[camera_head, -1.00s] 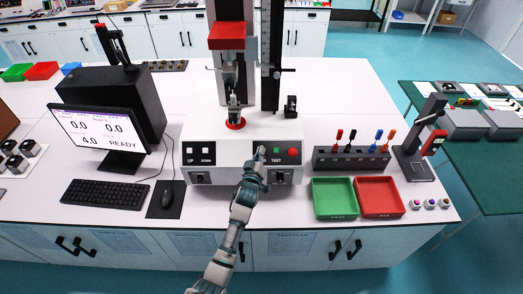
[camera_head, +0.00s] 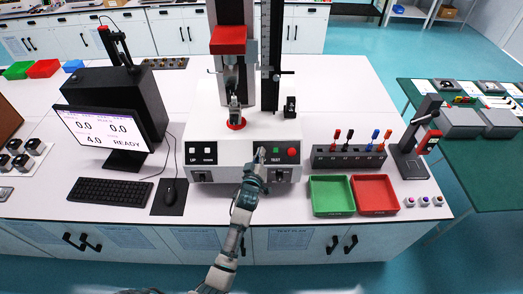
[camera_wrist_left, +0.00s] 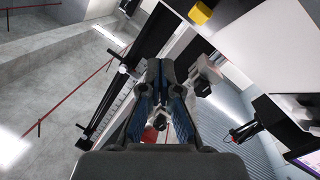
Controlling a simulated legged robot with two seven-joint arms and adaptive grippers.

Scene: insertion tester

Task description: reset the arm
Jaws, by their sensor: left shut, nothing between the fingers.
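My left gripper (camera_head: 260,156) is shut and empty. Its tip is at the front panel of the white insertion tester (camera_head: 226,172), just left of the green button (camera_head: 275,151) marked TEST. I cannot tell whether it touches the panel. My arm reaches up to it from the bottom of the head view. In the left wrist view the two dark fingers (camera_wrist_left: 160,75) are together, with the tester's column and a red part blurred behind them. My right gripper is not in view.
A green tray (camera_head: 331,211) and a red tray (camera_head: 375,211) are right of the tester, with a tool rack (camera_head: 347,162) behind.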

